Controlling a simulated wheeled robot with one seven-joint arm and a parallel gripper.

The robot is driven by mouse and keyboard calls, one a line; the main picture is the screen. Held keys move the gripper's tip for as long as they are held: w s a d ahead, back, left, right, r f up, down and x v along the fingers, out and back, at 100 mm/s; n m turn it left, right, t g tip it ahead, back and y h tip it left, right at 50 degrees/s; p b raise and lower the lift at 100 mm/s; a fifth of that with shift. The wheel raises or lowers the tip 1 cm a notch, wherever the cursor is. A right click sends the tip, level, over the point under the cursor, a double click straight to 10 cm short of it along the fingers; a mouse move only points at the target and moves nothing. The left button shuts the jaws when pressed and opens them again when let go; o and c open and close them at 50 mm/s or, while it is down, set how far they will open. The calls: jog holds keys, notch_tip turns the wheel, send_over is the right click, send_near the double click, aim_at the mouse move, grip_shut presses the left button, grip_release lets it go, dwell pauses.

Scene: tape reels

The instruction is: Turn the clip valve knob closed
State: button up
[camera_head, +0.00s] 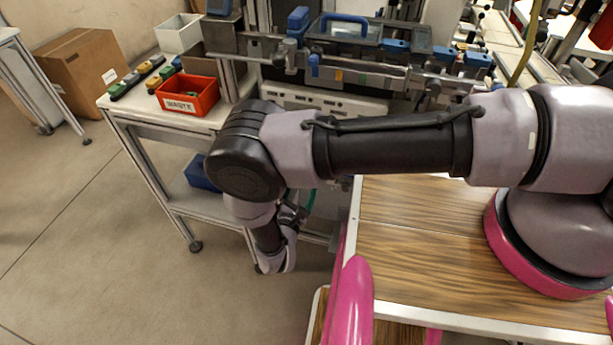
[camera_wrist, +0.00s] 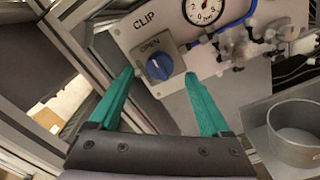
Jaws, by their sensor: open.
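The clip valve knob (camera_wrist: 159,67) is a blue round knob on a grey square plate marked OPEN. It is mounted on a pale panel (camera_wrist: 130,36) labelled CLIP, seen in the wrist view. My gripper (camera_wrist: 158,78) has two green fingers, spread apart and empty. In the picture the fingertips lie to the left and right of the knob, slightly below its centre; I cannot tell how far from the panel they are. In the head view my arm hangs down beside the workbench, and the knob is not visible there.
A pressure gauge (camera_wrist: 204,10) and metal fittings (camera_wrist: 240,45) sit right of the knob. A grey cylindrical cup (camera_wrist: 296,122) is at the lower right. In the head view, a red WASTE bin (camera_head: 188,94) stands on a white table (camera_head: 142,106). Open floor lies at the left.

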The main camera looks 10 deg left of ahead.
jog(key=shift+w+d, duration=0.15)
jog(key=shift+w, duration=1.7)
grip_shut()
